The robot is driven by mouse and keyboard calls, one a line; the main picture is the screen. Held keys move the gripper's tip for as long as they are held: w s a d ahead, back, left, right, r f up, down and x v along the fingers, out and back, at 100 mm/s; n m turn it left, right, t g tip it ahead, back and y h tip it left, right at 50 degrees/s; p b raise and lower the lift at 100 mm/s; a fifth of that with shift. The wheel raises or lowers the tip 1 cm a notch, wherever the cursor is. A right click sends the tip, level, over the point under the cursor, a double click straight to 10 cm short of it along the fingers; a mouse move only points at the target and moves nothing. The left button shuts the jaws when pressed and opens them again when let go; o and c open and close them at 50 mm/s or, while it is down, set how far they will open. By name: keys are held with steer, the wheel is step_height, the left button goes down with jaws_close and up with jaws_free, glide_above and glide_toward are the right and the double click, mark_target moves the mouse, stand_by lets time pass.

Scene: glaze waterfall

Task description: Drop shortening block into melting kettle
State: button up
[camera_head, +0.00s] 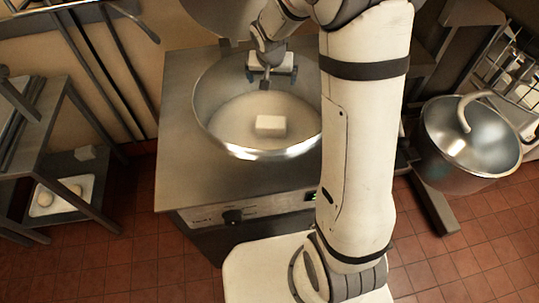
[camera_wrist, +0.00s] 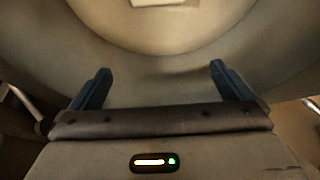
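The melting kettle (camera_head: 205,100) is a round metal bowl set in a steel cabinet. A pale shortening block (camera_head: 270,125) lies inside it on the whitish bottom. Part of the block also shows at the top edge of the wrist view (camera_wrist: 160,2). My gripper (camera_head: 265,82) is over the far part of the kettle, above and apart from the block. In the wrist view my gripper (camera_wrist: 160,80) has its two dark fingers wide apart with nothing between them. My arm hides the kettle's right side.
A steel mixer bowl (camera_head: 470,145) with a curved hook stands at the right. A metal rack (camera_head: 45,130) at the left holds a white tray (camera_head: 88,190) with round pale pieces on its low shelf. Red tile floor is open at the front left.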

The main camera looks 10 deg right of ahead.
steer(key=b+v, duration=0.1)
steer(key=v, duration=0.6)
steer(key=shift+r, duration=0.4)
steer(key=shift+s, duration=0.2)
steer(key=s+d+r+n, duration=0.1)
steer(key=s, duration=1.1)
steer(key=s+d+r+n+g+y, duration=0.1)
steer(key=s+r+n, duration=0.1)
steer(key=s, duration=1.1)
steer(key=shift+s+d, duration=0.3)
